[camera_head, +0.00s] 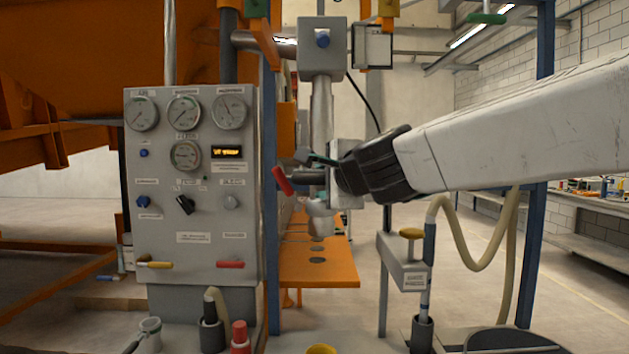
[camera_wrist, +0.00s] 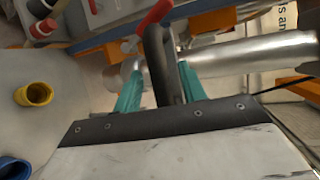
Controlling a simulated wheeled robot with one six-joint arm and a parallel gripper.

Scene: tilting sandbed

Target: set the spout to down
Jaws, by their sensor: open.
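A metal pipe (camera_head: 322,105) hangs down from a grey box in the head view; it also shows in the wrist view (camera_wrist: 250,57). At its lower end is a pale bent piece (camera_head: 319,212), perhaps the spout; its exact direction is hard to tell. A dark bar with a red handle (camera_head: 282,181) sticks out to the left there. My gripper (camera_head: 318,160) is beside the pipe's lower end. In the wrist view its teal fingers (camera_wrist: 160,88) are open, with the dark bar and red handle (camera_wrist: 157,16) between them. Contact cannot be told.
A grey gauge panel (camera_head: 193,225) with knobs and levers stands at the left. An orange perforated shelf (camera_head: 320,275) lies below the gripper. A blue post (camera_head: 269,230) stands just left of the red handle. A small grey bracket with a yellow knob (camera_head: 411,233) is at the right.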

